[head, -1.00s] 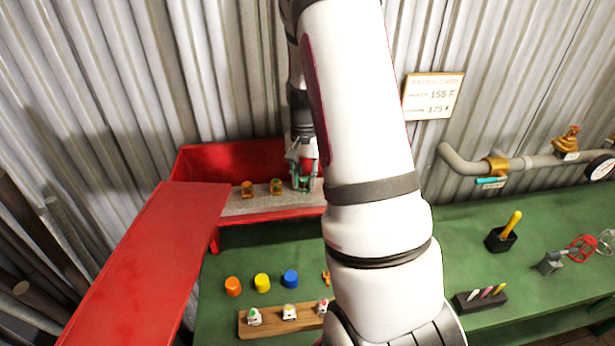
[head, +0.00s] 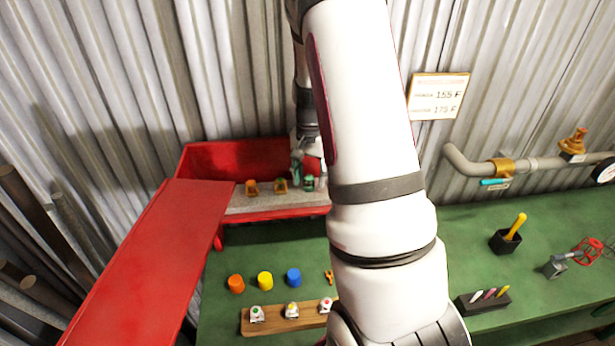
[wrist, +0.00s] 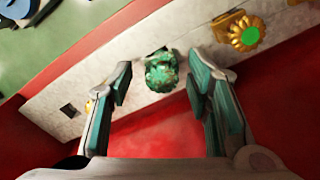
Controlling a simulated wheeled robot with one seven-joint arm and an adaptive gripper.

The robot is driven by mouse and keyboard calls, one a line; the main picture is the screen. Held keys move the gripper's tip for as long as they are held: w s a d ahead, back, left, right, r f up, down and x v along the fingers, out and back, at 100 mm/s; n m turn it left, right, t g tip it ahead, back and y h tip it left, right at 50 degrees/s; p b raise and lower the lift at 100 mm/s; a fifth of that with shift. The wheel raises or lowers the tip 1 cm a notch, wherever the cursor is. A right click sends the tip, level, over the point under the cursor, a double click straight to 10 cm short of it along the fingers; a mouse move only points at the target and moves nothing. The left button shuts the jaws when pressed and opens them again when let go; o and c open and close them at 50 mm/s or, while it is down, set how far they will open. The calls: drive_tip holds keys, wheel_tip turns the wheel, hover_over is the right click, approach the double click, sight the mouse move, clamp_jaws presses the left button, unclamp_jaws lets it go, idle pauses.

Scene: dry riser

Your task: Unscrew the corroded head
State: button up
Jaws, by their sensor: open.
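The corroded head (head: 308,182) is crusted blue-green and stands at the right of a row of three heads on a pale strip in the red box. In the wrist view the corroded head (wrist: 162,74) shows in the gap between the fingers, apart from both pads. My gripper (wrist: 158,90) is open and empty, its two teal-padded fingers spread either side. In the head view my gripper (head: 298,165) is just behind and above the head, partly hidden by my arm. A brass head with a green centre (wrist: 240,32) is right of the fingers.
Another orange-brown head (head: 251,187) is at the left of the row. The red box's back wall (head: 235,160) is close behind. Coloured caps (head: 265,281) and a wooden rack (head: 265,322) stand on the green bench. A red panel (head: 150,250) lies left.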

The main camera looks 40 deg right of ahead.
drive_tip(key=m, duration=0.3)
drive_tip(key=shift+m+b, duration=0.3)
drive_tip(key=shift+m, duration=0.1)
drive_tip(key=m, duration=0.3)
drive_tip(key=shift+m+b, duration=0.35)
drive_tip(key=shift+m, duration=0.05)
drive_tip(key=m, duration=0.7)
clamp_jaws()
drive_tip(key=shift+s, duration=0.1)
